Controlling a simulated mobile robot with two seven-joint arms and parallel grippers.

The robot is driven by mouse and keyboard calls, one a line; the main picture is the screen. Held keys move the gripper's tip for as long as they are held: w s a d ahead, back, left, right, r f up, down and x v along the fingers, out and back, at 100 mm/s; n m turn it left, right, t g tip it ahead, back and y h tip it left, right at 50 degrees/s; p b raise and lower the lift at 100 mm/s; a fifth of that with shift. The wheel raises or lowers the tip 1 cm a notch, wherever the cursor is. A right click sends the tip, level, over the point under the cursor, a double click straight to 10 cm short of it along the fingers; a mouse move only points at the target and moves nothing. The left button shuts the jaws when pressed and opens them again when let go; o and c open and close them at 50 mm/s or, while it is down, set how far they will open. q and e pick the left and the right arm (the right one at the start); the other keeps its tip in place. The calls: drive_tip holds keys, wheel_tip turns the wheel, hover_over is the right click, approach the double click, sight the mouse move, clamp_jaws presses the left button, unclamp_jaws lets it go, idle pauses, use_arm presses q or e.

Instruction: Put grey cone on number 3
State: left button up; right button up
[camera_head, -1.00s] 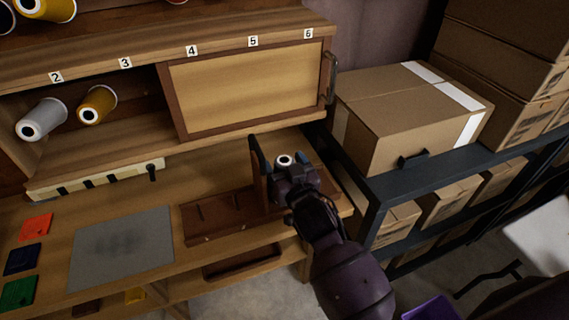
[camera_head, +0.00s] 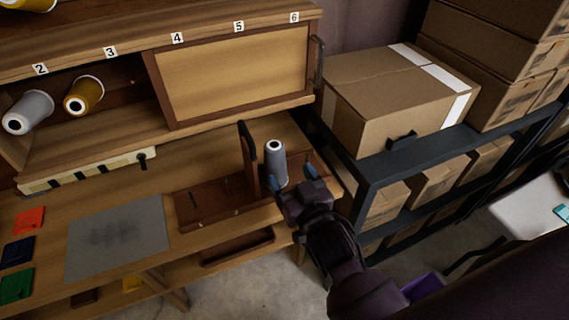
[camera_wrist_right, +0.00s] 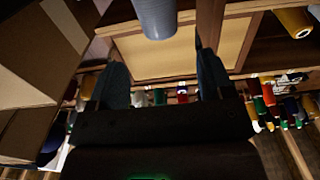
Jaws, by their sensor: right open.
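A grey cone (camera_head: 275,164) stands upright in the wooden tray (camera_head: 205,203) at the right end of the workbench. My right gripper (camera_head: 296,182) is open and empty, just in front of the cone and to its right. In the right wrist view the cone (camera_wrist_right: 156,16) shows at the top, beyond and between the open fingers (camera_wrist_right: 158,85). The number 3 label (camera_head: 110,52) is on the shelf edge above the open cubby. A yellow cone (camera_head: 84,96) lies below that label, and another grey cone (camera_head: 28,112) lies below the number 2 label (camera_head: 40,69). My left gripper is not in view.
A sliding wooden panel (camera_head: 233,75) covers the shelf under labels 4 to 6. A tray handle (camera_head: 248,150) stands beside the cone. Cardboard boxes (camera_head: 395,95) fill a dark rack (camera_head: 430,150) at right. A grey mat (camera_head: 118,238) lies on the bench.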

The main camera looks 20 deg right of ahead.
drive_tip(key=shift+s, duration=1.1)
drive_tip(key=s+d+f+g, duration=0.3)
drive_tip(key=s+d+f, duration=0.2)
drive_tip(key=s+f, duration=0.2)
drive_tip(key=s+d+f+g, duration=0.4)
drive_tip(key=s+f, duration=0.4)
drive_tip(key=f, duration=0.3)
drive_tip(key=shift+d+n+h, duration=0.3)
drive_tip(key=shift+d+n, duration=0.1)
drive_tip(key=shift+d, duration=0.1)
drive_tip(key=shift+f, duration=0.1)
drive_tip(key=shift+c, duration=0.4)
